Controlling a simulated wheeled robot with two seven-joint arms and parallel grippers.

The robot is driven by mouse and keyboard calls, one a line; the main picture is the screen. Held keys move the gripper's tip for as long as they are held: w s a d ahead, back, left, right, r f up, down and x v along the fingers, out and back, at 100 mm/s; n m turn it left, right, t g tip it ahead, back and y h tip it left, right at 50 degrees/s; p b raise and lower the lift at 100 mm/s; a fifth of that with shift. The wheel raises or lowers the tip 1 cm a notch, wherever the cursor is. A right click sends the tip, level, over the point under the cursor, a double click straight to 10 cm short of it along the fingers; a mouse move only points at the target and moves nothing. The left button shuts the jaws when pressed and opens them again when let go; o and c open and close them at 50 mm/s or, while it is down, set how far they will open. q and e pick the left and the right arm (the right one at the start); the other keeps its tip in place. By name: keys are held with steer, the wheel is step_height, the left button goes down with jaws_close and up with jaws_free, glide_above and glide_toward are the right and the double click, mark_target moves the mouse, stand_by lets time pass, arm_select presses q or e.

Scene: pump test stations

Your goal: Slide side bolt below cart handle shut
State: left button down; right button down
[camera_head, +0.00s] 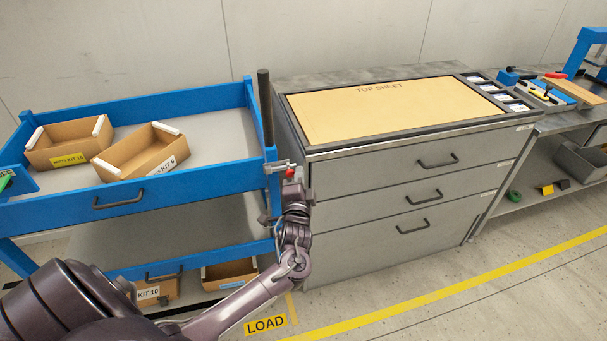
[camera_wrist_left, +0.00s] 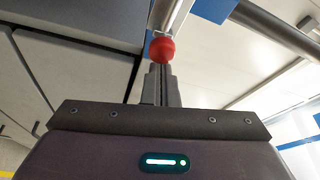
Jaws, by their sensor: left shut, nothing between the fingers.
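The blue cart (camera_head: 180,187) stands at the left with its black upright handle (camera_head: 265,105) at its right corner. Below the handle is the silver side bolt (camera_head: 279,167) with a red knob (camera_head: 290,173). The bolt's metal rod (camera_wrist_left: 178,14) and the red knob (camera_wrist_left: 163,49) show large in the left wrist view. My left gripper (camera_head: 292,183) is shut and empty, its fingertips (camera_wrist_left: 161,70) right at the knob; I cannot tell whether they touch it. The gripper partly hides the bolt area in the head view. My right gripper is not in view.
A grey drawer cabinet (camera_head: 385,200) with a top sheet (camera_head: 390,107) stands close to the right of the cart, leaving a narrow gap around my left gripper. Kit boxes (camera_head: 140,150) lie on the cart's top tray. A yellow line (camera_head: 450,291) crosses the floor.

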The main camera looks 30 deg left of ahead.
arm_select(q)
steer(key=s+a+p, duration=0.2)
steer(key=s+a, duration=0.1)
steer(key=shift+s, duration=0.25)
stand_by(0.4)
